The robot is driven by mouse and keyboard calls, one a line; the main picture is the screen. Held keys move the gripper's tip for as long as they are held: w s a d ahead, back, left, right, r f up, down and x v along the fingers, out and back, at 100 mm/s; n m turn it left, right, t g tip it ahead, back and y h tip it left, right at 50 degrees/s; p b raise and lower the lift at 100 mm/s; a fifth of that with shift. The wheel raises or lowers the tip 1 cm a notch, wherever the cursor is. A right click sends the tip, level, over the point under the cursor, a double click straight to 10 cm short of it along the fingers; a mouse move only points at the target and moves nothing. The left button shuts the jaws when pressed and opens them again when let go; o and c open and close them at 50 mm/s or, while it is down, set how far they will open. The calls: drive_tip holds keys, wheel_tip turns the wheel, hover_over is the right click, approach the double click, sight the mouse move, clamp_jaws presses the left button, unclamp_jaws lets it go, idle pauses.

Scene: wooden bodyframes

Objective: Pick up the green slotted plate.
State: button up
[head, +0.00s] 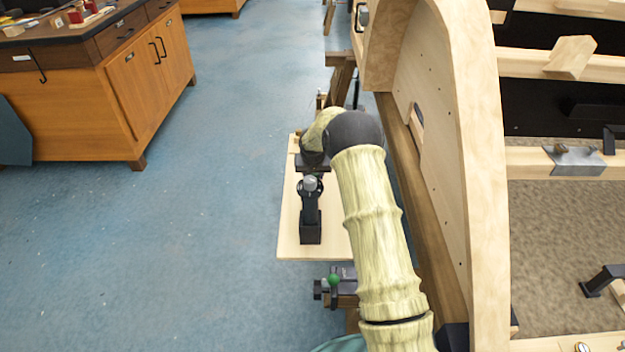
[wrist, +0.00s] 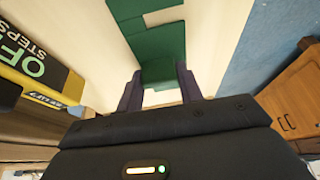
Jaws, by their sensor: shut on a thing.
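The green slotted plate (wrist: 158,45) shows in the wrist view as dark green pieces with pale gaps, over a pale wooden board (wrist: 215,40). My gripper (wrist: 160,83) has its two dark fingers on either side of the plate's near end and is shut on it. I cannot tell whether the plate is lifted or still touches the board. In the head view my gripper (head: 315,160) is mostly hidden by my arm, and only a sliver of green shows near it.
A yellow and black box (wrist: 40,65) lies left in the wrist view. A tall wooden frame (head: 455,130) rises at right. Open blue floor (head: 200,230) lies left, before a wooden cabinet (head: 150,85).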

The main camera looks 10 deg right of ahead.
drive_tip(key=shift+r, duration=0.15)
wheel_tip(320, 180, up, 10)
drive_tip(key=shift+f+p, duration=0.1)
drive_tip(key=shift+p, duration=0.75)
drive_tip(key=shift+r+p, duration=2.05)
drive_tip(key=shift+r, duration=0.5)
